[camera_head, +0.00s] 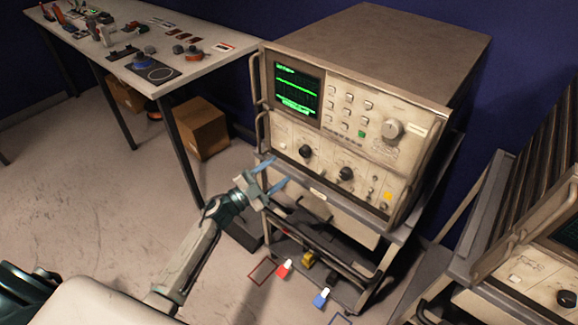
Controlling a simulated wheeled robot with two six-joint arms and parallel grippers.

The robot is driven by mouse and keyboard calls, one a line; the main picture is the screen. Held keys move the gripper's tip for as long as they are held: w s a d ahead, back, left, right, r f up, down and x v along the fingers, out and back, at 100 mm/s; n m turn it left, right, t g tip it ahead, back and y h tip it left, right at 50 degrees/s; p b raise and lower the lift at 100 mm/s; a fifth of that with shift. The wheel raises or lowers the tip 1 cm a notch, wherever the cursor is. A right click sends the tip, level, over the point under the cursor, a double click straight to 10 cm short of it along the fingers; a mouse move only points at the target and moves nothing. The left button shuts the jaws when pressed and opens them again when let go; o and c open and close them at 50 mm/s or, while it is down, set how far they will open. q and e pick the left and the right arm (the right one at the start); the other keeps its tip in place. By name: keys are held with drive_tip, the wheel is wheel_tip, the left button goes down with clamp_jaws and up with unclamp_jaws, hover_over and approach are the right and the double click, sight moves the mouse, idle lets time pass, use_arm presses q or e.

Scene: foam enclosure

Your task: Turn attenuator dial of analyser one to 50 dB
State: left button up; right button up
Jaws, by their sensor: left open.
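A beige analyser (370,50) with a lit green screen (297,89) stands on a metal cart. Its front panel has a large pale knob (392,129) at the upper right. Two dark dials sit lower down, one at the left (305,152) and one nearer the middle (345,174). The dial labels are too small to read, so I cannot tell which is the attenuator or its setting. My left gripper (277,174) is open and empty, close to the lower left corner of the analyser's front. Its blue fingertips point toward the panel. My right gripper is not in view.
A second analyser (530,260) on another cart is cut off at the right edge. A white table (215,60) with tools stands at the back left. A cardboard box (200,128) is under it. The floor at left is clear.

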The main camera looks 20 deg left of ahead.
use_arm(q)
drive_tip(key=v, duration=0.3)
drive_tip(key=shift+b, duration=0.3)
